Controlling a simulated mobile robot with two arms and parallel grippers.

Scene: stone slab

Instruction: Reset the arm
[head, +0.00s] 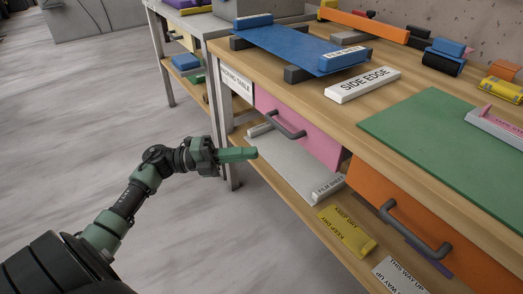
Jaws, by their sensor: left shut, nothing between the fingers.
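My left arm reaches in from the lower left of the head view. My left gripper (238,155) is out over the floor, in front of the wooden packing table (292,100), near its left leg. Its green fingers are together and hold nothing. In the picture the fingertips end left of the pink drawer front (300,124); I cannot tell the exact gap to the table. My right gripper does not show.
The tabletop holds a blue board (300,45), a white "SIDE EDGE" block (362,85) and a green mat (440,140). An orange drawer (440,225) has a protruding handle. The lower shelf carries a yellow packet (346,232). The grey floor (70,130) at left is clear.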

